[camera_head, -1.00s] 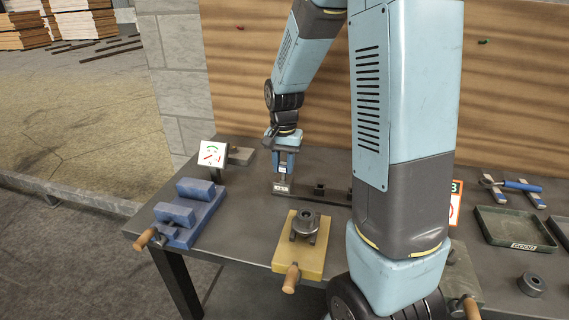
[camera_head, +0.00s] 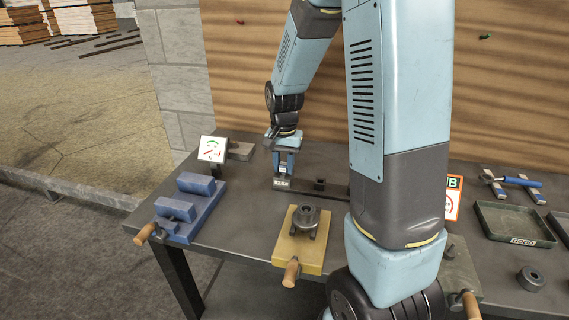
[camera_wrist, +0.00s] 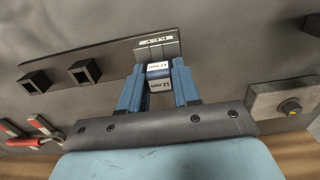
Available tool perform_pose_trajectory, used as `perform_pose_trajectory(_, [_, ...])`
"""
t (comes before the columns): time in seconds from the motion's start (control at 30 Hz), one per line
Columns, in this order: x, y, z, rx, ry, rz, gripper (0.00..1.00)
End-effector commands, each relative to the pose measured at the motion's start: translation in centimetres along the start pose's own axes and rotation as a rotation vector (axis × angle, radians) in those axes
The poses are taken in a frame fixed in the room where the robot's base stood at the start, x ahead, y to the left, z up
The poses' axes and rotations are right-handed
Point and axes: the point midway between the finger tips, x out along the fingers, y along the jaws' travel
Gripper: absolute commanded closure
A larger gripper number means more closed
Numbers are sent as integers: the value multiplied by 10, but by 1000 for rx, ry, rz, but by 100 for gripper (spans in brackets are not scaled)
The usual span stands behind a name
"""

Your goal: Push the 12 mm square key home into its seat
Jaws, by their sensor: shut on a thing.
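My gripper (camera_wrist: 159,90) points down over the bench, its blue fingers shut on a small grey block with white 12 mm labels, the square key (camera_wrist: 160,85). In the head view my gripper (camera_head: 284,168) stands over the left end of a dark strip. In the wrist view this strip (camera_wrist: 110,62) carries a KEY label plate (camera_wrist: 158,42) close by the fingertips. The key's lower end and any seat opening under it are hidden, so I cannot tell how deep it sits.
Two square sockets (camera_wrist: 84,71) (camera_wrist: 33,82) stand along the strip. A yellow fixture (camera_head: 310,253) holding a round hub is in front, a blue vise (camera_head: 197,213) to the left. A gauge sign (camera_head: 212,149) stands behind left. A green tray (camera_head: 540,240) is far right.

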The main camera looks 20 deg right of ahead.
Motion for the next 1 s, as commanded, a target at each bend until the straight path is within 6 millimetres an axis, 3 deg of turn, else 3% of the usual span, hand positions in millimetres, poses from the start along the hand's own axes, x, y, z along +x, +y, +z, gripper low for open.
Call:
perform_pose_trajectory(0.53, [6,0,0,0,-1,0,100])
perform_pose_trajectory(0.57, [6,0,0,0,-1,0,68])
perform_pose_trajectory(0.87, [7,2,0,1,-3,3,39])
perform_pose_trajectory(1.0, [8,2,1,1,-4,4,39])
